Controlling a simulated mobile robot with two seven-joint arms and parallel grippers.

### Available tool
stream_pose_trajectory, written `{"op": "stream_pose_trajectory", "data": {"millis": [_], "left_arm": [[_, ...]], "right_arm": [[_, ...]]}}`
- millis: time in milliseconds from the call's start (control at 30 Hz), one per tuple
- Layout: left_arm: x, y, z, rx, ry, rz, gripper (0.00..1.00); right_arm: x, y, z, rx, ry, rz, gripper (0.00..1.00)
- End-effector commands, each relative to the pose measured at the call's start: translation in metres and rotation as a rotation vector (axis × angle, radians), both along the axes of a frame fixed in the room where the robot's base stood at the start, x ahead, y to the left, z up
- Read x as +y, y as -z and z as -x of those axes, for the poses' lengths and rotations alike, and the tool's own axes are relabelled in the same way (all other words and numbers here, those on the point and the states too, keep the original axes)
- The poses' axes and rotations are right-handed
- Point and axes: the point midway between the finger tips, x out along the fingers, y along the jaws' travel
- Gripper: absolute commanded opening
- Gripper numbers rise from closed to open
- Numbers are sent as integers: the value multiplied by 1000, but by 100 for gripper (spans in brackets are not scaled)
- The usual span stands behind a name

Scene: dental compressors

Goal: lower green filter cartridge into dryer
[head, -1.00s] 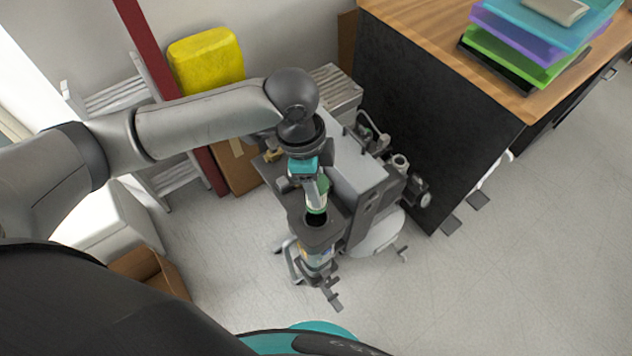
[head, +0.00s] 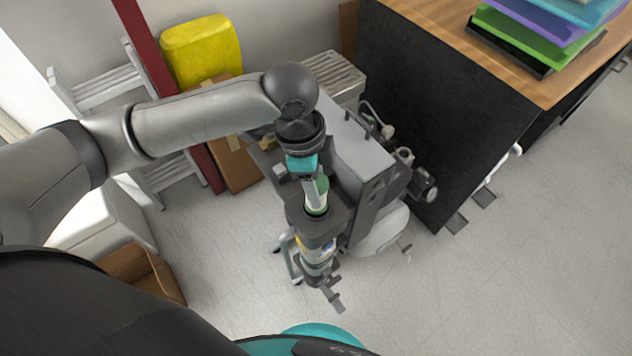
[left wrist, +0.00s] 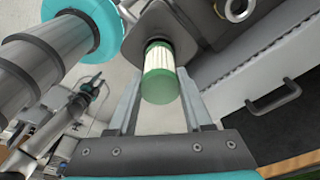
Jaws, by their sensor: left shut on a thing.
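The green filter cartridge (head: 320,197) has green ends and a white pleated body. My left gripper (head: 318,187) is shut on its upper green end and holds it roughly upright at the top of the dryer (head: 318,230). In the left wrist view the cartridge (left wrist: 160,85) sits between the two fingers of the left gripper (left wrist: 160,100), and its pleated part runs to the dark dryer top (left wrist: 150,32). Its lower end is hidden there, so I cannot tell how deep it sits. My right gripper is not in view.
The grey compressor cabinet (head: 352,150) stands right beside the dryer, with fittings on its far side. A black-sided desk (head: 440,110) with stacked trays is at the right. A yellow canister (head: 202,52) and an open cardboard box (head: 145,272) are at the left. Floor is free at lower right.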

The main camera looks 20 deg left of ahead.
Motion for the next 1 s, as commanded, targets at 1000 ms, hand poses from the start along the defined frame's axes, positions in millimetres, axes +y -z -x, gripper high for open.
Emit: {"op": "stream_pose_trajectory", "data": {"millis": [1000], "left_arm": [[0, 19, 0, 1, 0, 0, 0]], "right_arm": [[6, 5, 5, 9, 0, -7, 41]]}}
